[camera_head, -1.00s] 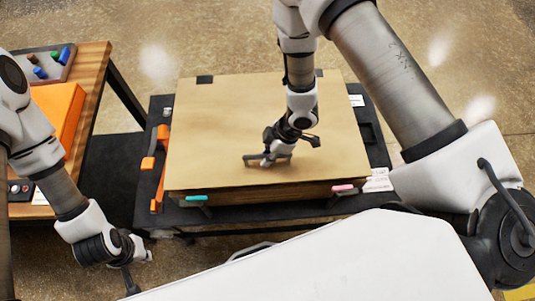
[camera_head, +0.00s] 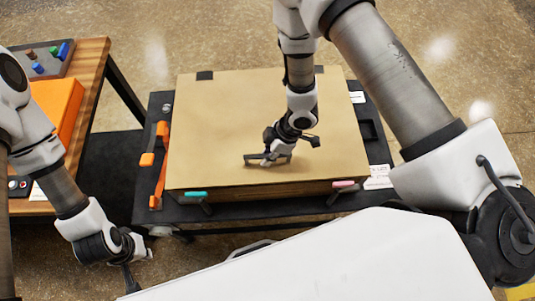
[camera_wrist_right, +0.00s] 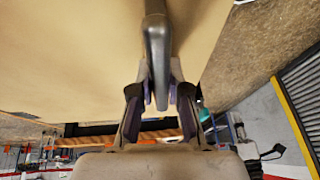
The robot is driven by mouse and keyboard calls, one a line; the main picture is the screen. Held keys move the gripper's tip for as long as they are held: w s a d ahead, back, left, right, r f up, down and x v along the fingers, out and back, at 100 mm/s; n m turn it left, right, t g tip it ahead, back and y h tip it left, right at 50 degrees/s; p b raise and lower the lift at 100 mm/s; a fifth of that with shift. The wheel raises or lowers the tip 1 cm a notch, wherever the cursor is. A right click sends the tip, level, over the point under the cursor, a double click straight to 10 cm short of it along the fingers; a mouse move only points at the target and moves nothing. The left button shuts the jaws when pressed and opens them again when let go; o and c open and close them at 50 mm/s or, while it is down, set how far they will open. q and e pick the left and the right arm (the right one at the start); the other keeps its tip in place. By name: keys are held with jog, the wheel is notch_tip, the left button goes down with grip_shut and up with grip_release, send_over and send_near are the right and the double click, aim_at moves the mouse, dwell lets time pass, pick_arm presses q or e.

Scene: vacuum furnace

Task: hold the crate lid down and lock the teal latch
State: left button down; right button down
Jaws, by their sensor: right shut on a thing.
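The tan crate lid (camera_head: 225,120) lies flat over the wooden crate (camera_head: 275,193), whose front wall shows as a thin strip. The teal latch (camera_head: 193,194) is at the crate's front left edge, and a pink latch (camera_head: 343,185) is at the front right. My right gripper (camera_head: 268,160) is shut on the dark lid handle (camera_head: 283,159). In the right wrist view the handle (camera_wrist_right: 156,45) runs between the two fingers (camera_wrist_right: 160,95). My left gripper (camera_head: 136,262) hangs low, left of and in front of the teal latch, touching nothing visible; its finger opening is unclear.
The crate stands on a black cart (camera_head: 150,190) with an orange clamp-like part (camera_head: 160,165) at its left. A wooden table (camera_head: 92,75) at the left holds an orange box (camera_head: 57,105) and a grey tray (camera_head: 35,58) of coloured pegs. Floor lies open behind.

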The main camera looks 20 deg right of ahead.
jog(key=shift+w+f+b, duration=0.25)
jog(key=shift+f+b, duration=0.15)
jog(key=shift+f, duration=0.2)
jog(key=shift+s+f, duration=0.1)
jog(key=shift+f, duration=0.05)
dwell(1.0)
